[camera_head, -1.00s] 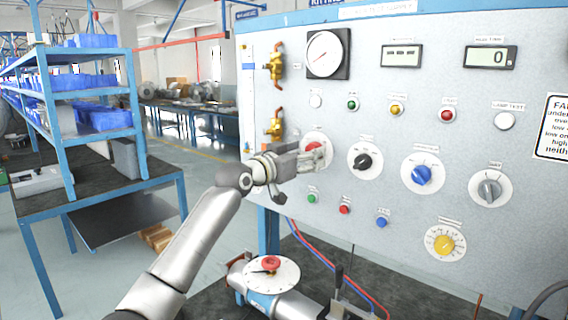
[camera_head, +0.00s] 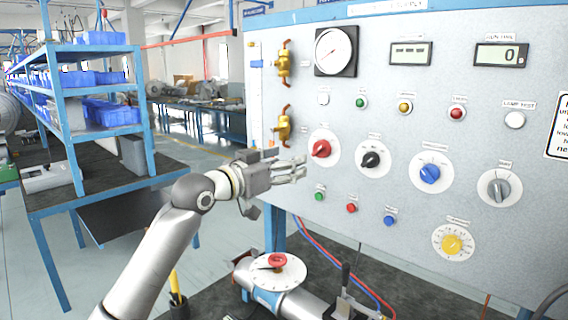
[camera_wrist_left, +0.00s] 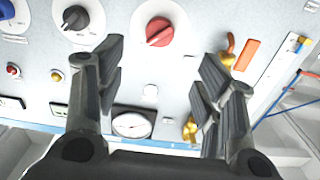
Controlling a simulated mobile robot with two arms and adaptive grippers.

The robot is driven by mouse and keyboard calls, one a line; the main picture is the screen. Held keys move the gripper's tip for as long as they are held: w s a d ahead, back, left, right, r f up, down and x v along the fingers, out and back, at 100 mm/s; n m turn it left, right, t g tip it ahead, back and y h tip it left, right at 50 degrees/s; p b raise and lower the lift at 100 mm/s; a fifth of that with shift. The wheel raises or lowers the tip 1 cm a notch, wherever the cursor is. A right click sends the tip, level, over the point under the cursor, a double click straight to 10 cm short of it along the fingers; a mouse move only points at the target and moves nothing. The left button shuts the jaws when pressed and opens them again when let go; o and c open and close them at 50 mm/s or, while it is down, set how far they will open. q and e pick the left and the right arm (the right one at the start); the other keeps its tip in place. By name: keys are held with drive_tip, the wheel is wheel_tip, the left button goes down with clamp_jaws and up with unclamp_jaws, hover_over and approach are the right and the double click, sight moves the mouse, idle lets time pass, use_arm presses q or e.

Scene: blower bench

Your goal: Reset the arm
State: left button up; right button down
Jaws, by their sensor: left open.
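My left gripper (camera_head: 291,170) is in front of the panel in the head view, just below and left of the red knob (camera_head: 321,149). Its fingers point at the panel and are apart, with nothing between them. In the left wrist view, the open fingers (camera_wrist_left: 165,90) frame the red knob (camera_wrist_left: 159,31), which lies beyond them on its white round plate. A clear gap shows between the gripper and the knob in the head view.
The panel (camera_head: 400,110) carries black, blue, grey and yellow knobs, lamps and a gauge (camera_head: 335,51). Brass valves (camera_head: 284,128) stick out at its left edge. A blue shelf rack (camera_head: 72,120) stands left, with open floor between.

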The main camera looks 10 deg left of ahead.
use_arm(q)
drive_tip(key=s+a+f+n+g+y, duration=0.15)
drive_tip(key=s+f, duration=0.35)
drive_tip(key=f, duration=0.6)
drive_tip(key=s+f+g+y, duration=0.2)
drive_tip(key=s+f, duration=0.4)
drive_tip(key=f, duration=0.5)
drive_tip(key=s+a+f+n+g+y, duration=0.15)
drive_tip(key=s+f, duration=0.35)
drive_tip(key=f, duration=0.7)
drive_tip(key=s+a+f+n+g+y, duration=0.15)
drive_tip(key=s+a+f, duration=0.3)
drive_tip(key=s, duration=0.55)
drive_tip(key=s+a+f+g+y, duration=0.25)
drive_tip(key=s+f, duration=0.25)
drive_tip(key=s, duration=0.5)
drive_tip(key=s+a+f+n+g+y, duration=0.15)
drive_tip(key=s+a+f, duration=0.25)
drive_tip(key=s, duration=0.6)
wheel_tip(320, 180, down, 25)
drive_tip(key=g, duration=0.2)
drive_tip(key=s+a+f+m+g, duration=0.1)
drive_tip(key=s+a+f, duration=0.1)
drive_tip(key=s+f, duration=1.5)
drive_tip(key=shift+s+a+f, duration=0.2)
drive_tip(key=shift+f, duration=0.05)
